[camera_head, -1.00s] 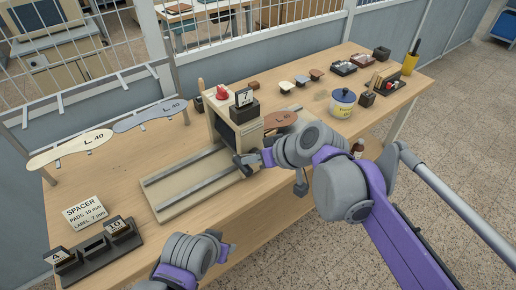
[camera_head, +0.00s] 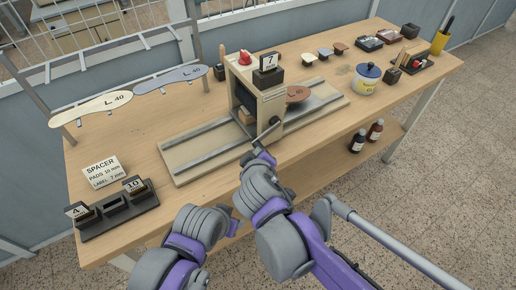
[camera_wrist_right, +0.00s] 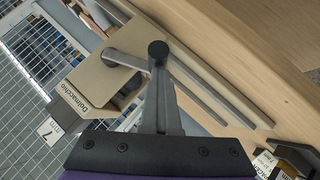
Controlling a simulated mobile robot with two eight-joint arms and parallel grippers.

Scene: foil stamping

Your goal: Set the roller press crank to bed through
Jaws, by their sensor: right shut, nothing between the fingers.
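The roller press (camera_head: 272,103) is a beige housing with a red knob on top and a "7" card. It straddles a long beige bed (camera_head: 190,160) with grey rails. A brown sole piece (camera_head: 298,94) lies on the bed right of the housing. The grey crank (camera_wrist_right: 122,60) is on the housing's front side, with a black knob (camera_wrist_right: 158,50) at its end in the wrist view. My right gripper (camera_wrist_right: 158,72) is shut and empty, its fingertips at the knob; contact is unclear. My left gripper (camera_head: 232,224) is low near the table's front edge, its jaws unclear.
A spacer rack (camera_head: 118,212) and a spacer sign (camera_head: 101,172) stand at the left. Two sole templates (camera_head: 90,108) hang on a rack behind. A blue-lidded jar (camera_head: 367,80) and small stamps are at the right. Bottles (camera_head: 375,130) stand on a lower shelf.

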